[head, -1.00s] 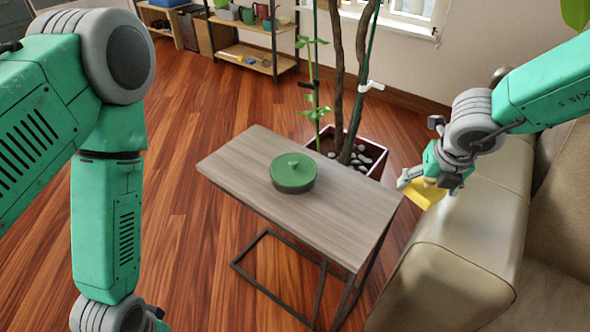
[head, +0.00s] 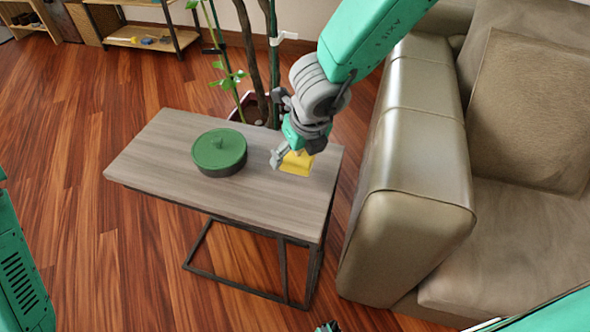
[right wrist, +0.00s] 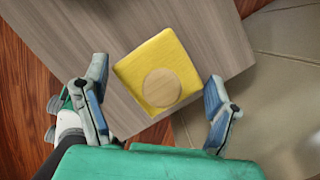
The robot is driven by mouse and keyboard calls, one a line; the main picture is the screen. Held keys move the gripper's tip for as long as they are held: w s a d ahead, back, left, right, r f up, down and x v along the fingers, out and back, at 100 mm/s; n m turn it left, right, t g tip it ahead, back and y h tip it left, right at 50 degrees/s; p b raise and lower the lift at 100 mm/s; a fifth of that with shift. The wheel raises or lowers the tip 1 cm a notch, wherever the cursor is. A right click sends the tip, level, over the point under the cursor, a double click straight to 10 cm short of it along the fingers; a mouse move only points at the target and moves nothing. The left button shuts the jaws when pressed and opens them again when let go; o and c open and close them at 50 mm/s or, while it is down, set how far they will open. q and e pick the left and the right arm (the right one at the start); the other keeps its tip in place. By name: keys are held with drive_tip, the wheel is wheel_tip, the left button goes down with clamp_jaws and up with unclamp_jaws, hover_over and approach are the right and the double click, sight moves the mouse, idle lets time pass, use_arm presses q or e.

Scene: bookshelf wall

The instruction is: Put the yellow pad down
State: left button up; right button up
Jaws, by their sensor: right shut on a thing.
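The yellow pad (head: 297,164) is at my right gripper (head: 294,157), over the right end of the grey wooden side table (head: 262,201). My right gripper is shut on the pad and points down at the tabletop. In the right wrist view, the pad (right wrist: 183,64) is a yellow square with a round wooden knob (right wrist: 161,87), lying between the two fingers. I cannot tell whether its underside touches the table. My left gripper is not recognisable in view.
A beige sofa (head: 415,170) stands close on the right. A potted plant (head: 246,100) is behind the table. The tabletop's front right is bare.

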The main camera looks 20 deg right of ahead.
sight(298, 167)
drive_tip(key=shift+f+b, duration=1)
drive_tip(key=shift+f, duration=1.2)
drive_tip(key=shift+f, duration=0.2)
drive_tip(key=o, duration=1.1)
drive_tip(key=shift+r, duration=0.1)
drive_tip(key=shift+r, duration=0.15)
drive_tip(key=p+v, duration=0.5)
drive_tip(key=v, duration=0.7)
